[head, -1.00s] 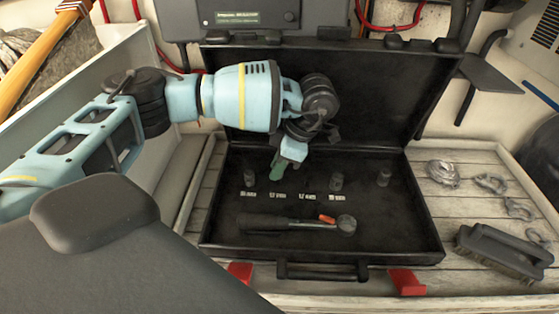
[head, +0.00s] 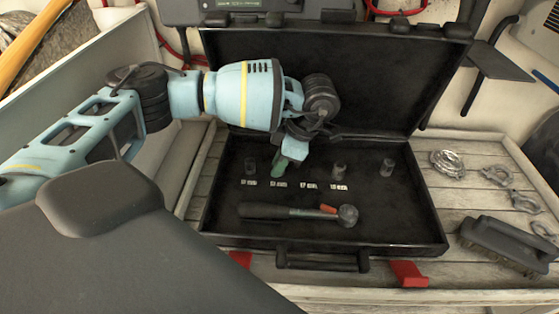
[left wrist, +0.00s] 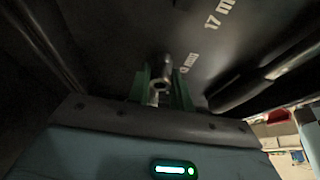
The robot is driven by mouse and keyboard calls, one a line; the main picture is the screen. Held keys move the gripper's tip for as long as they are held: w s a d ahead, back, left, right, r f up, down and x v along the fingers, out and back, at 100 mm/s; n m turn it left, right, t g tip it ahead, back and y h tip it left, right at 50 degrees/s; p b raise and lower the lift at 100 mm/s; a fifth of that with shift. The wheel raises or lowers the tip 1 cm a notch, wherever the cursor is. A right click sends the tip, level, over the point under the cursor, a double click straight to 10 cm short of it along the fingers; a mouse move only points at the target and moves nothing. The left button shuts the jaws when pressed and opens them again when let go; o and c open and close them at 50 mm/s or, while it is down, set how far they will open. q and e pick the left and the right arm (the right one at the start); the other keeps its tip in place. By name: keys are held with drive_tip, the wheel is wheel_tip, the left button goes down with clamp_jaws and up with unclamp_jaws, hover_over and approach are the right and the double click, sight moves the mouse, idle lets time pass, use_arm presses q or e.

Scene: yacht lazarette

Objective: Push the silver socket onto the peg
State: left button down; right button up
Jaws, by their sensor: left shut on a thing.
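My left gripper (head: 281,166) points down into the open black case, above the row of size labels. Its green fingers also show in the left wrist view (left wrist: 160,88). They are shut on the silver socket (left wrist: 165,73), a small metal cylinder with a hollow end facing the camera. The socket is hidden behind the fingers in the head view. I cannot make out the peg under it, nor whether the socket touches it. My right gripper is not in view.
The case (head: 420,228) also holds dark sockets to the left (head: 250,168) and right (head: 339,170), another at the far right (head: 387,168), and a ratchet (head: 290,212) in front. A brush (head: 507,245) and metal shackles (head: 496,175) lie right of the case.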

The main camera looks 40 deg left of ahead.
use_arm(q)
drive_tip(key=c, duration=1.2)
unclamp_jaws()
drive_tip(key=shift+o, duration=0.2)
drive_tip(key=v, duration=0.7)
drive_tip(key=shift+r, duration=0.25)
drive_tip(key=shift+d+f, duration=0.1)
